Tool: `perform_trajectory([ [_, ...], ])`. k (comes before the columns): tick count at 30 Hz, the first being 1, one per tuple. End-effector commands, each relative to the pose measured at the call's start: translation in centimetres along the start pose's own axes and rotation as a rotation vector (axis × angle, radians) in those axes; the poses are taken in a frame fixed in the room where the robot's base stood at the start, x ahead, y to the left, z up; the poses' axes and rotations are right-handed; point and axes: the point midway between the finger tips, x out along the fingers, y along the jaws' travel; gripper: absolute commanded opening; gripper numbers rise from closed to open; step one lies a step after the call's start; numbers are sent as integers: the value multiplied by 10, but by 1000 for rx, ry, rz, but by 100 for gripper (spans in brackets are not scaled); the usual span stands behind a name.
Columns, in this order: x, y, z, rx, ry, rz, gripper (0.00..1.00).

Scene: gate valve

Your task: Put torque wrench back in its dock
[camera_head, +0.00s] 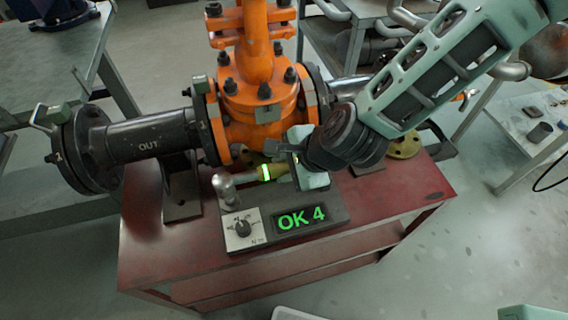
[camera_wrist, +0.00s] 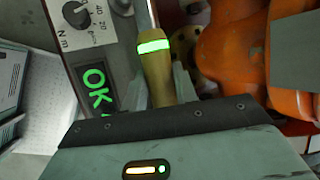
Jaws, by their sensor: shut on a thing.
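The torque wrench (camera_head: 265,173) has a metal head at its left end and an olive-yellow handle with a lit green band. It lies roughly level along the back of its dock (camera_head: 258,241), a dark box with a dial and a green "OK 4" display. I cannot tell whether the wrench rests in the dock or is just above it. My gripper (camera_head: 291,172) is shut on the handle at its right end. In the wrist view the handle (camera_wrist: 161,78) sits between my gripper's fingers (camera_wrist: 160,88), beside the dock's display; the wrench head is out of view.
The orange gate valve (camera_head: 262,95) stands close behind the wrench, with a dark flanged pipe (camera_head: 150,140) to its left. The dock stands on a red bench (camera_head: 165,250), whose front strip is clear. A yellow flanged part (camera_head: 404,146) lies at the right.

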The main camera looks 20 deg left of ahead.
Motion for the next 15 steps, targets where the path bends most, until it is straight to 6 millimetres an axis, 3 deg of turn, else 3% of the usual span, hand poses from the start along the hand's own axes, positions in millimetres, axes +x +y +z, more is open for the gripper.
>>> perform_trajectory([
  [15,28,15,-11,-1,-1,-2,0],
])
